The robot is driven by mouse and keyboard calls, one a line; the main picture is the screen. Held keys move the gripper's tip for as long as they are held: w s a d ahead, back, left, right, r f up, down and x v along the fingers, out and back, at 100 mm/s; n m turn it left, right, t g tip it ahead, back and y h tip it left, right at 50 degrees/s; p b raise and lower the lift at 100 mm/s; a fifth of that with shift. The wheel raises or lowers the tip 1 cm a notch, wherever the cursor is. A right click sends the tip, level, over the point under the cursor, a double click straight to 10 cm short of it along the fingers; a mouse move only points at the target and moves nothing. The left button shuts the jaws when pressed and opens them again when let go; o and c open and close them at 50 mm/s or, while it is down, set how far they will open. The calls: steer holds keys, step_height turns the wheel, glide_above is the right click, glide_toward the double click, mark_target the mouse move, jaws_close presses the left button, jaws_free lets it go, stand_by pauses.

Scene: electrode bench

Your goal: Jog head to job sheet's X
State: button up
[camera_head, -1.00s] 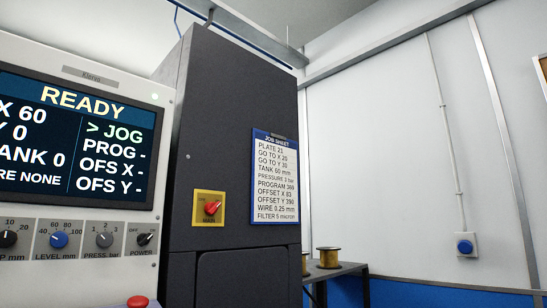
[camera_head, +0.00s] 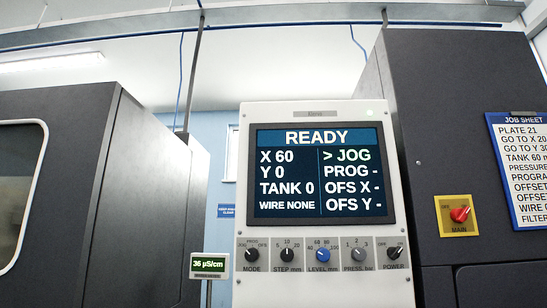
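The control panel's screen (camera_head: 320,175) stands in the middle of the head view. It reads READY, X 60, Y 0, TANK 0, WIRE NONE, with the > mark at JOG. Below it are the MODE knob (camera_head: 250,255), STEP knob (camera_head: 286,255), LEVEL knob (camera_head: 323,255), PRESS knob (camera_head: 358,255) and POWER knob (camera_head: 394,252). The job sheet (camera_head: 523,165) is at the right edge, partly cut off. Its lines include PLATE 21, GO TO X 20 and GO TO Y 30. My gripper is not in view.
A dark cabinet (camera_head: 445,110) with a red MAIN switch (camera_head: 460,214) on a yellow plate stands right of the panel. A dark machine enclosure (camera_head: 90,190) with a window is at left. A small meter (camera_head: 209,263) reads 36 µS/cm between enclosure and panel.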

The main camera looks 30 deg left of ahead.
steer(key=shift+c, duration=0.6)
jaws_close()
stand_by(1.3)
